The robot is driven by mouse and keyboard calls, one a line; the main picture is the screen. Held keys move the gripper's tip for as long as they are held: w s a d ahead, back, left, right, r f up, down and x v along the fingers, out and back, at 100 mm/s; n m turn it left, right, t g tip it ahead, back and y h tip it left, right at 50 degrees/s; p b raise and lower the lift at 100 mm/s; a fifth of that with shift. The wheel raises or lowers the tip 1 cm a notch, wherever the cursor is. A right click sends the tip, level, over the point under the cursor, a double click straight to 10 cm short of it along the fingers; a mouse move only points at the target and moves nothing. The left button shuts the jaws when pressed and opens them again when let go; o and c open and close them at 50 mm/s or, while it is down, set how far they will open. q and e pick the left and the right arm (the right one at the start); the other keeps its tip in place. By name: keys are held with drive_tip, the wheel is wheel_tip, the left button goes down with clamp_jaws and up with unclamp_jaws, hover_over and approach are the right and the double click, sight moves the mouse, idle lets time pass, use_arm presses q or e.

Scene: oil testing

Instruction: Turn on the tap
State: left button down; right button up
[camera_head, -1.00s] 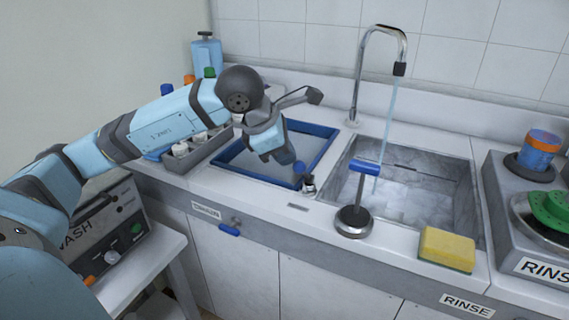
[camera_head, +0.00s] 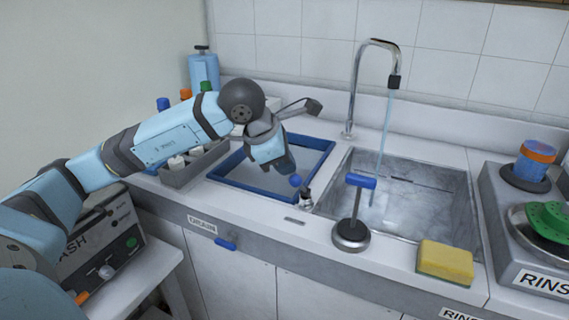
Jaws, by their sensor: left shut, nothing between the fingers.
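The chrome tap (camera_head: 354,90) arches over the grey sink (camera_head: 420,215), and a stream of water (camera_head: 384,135) runs from its spout into the basin. A lever with a blue T-shaped handle (camera_head: 361,181) stands on a round base in front of the sink. My right gripper is out of view.
A blue-rimmed tray (camera_head: 322,143) lies under my left gripper. A yellow sponge (camera_head: 446,260) is at the counter's front edge. A grey rack (camera_head: 190,165) of small bottles and a blue pump bottle (camera_head: 203,72) are at left. A rinse unit (camera_head: 510,240) stands at right.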

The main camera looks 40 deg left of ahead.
use_arm(q)
drive_tip(key=a+p+v, duration=0.1)
drive_tip(key=a+v, duration=0.1)
drive_tip(key=v, duration=1)
drive_tip(key=shift+s+a+f, duration=0.2)
drive_tip(key=shift+a+f, duration=0.1)
drive_tip(key=shift+a, duration=0.1)
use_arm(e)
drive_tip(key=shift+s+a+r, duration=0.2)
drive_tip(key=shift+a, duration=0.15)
